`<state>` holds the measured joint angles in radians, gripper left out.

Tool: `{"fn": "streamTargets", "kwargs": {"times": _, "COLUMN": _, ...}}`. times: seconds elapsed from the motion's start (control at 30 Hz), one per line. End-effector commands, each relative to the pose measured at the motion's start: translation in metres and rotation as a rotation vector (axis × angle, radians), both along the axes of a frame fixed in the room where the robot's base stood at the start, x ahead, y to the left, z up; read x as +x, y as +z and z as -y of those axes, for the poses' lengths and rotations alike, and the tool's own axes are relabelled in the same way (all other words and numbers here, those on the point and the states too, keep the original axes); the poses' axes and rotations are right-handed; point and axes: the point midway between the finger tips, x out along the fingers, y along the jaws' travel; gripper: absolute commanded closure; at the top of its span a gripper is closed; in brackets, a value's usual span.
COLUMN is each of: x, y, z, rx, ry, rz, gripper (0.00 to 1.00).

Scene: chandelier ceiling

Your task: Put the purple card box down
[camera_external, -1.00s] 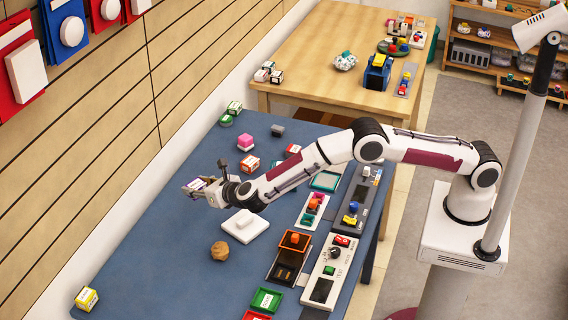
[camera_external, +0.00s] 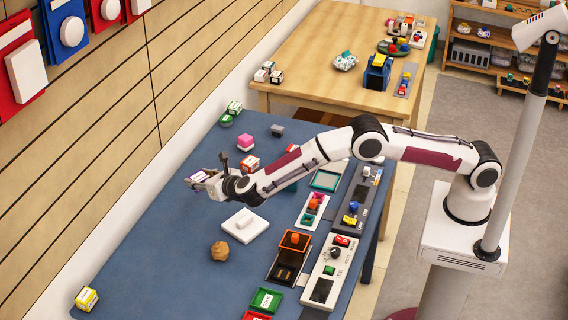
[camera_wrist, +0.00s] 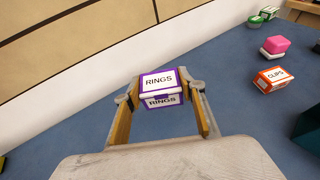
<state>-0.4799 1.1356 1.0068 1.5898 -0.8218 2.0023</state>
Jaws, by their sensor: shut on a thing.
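The purple card box (camera_wrist: 159,82) is a small white and purple box with "RINGS" printed on its top and side. It is clasped between the two fingertips of my gripper (camera_wrist: 161,97) in the wrist view. In the external view the gripper (camera_external: 197,178) is over the far left part of the blue table (camera_external: 160,235), with the box (camera_external: 194,177) at its tip. The box looks held above the table, but the exact gap is hard to tell.
An orange "CLIPS" box (camera_wrist: 274,77) and a pink block (camera_wrist: 275,44) lie to the right in the wrist view. The wall runs along the left.

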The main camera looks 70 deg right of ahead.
Motion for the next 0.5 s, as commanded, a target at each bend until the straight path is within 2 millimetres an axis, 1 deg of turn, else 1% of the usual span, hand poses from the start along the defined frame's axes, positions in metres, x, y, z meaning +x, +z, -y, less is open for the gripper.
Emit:
{"fn": "streamTargets", "kwargs": {"times": 0.03, "x": 0.002, "y": 0.001, "z": 0.013, "rx": -0.001, "ry": -0.026, "rz": 0.002, "gripper": 0.82}}
{"fn": "streamTargets", "kwargs": {"times": 0.17, "x": 0.004, "y": 0.002, "z": 0.047, "rx": 0.001, "ry": -0.105, "rz": 0.004, "gripper": 0.82}}
{"fn": "streamTargets", "kwargs": {"times": 0.3, "x": 0.004, "y": 0.002, "z": 0.088, "rx": 0.0, "ry": -0.199, "rz": 0.003, "gripper": 0.82}}
{"fn": "streamTargets", "kwargs": {"times": 0.4, "x": 0.002, "y": 0.002, "z": 0.113, "rx": 0.0, "ry": -0.258, "rz": 0.002, "gripper": 0.82}}
{"fn": "streamTargets", "kwargs": {"times": 0.5, "x": 0.0, "y": 0.002, "z": 0.132, "rx": 0.0, "ry": -0.305, "rz": 0.0, "gripper": 0.82}}
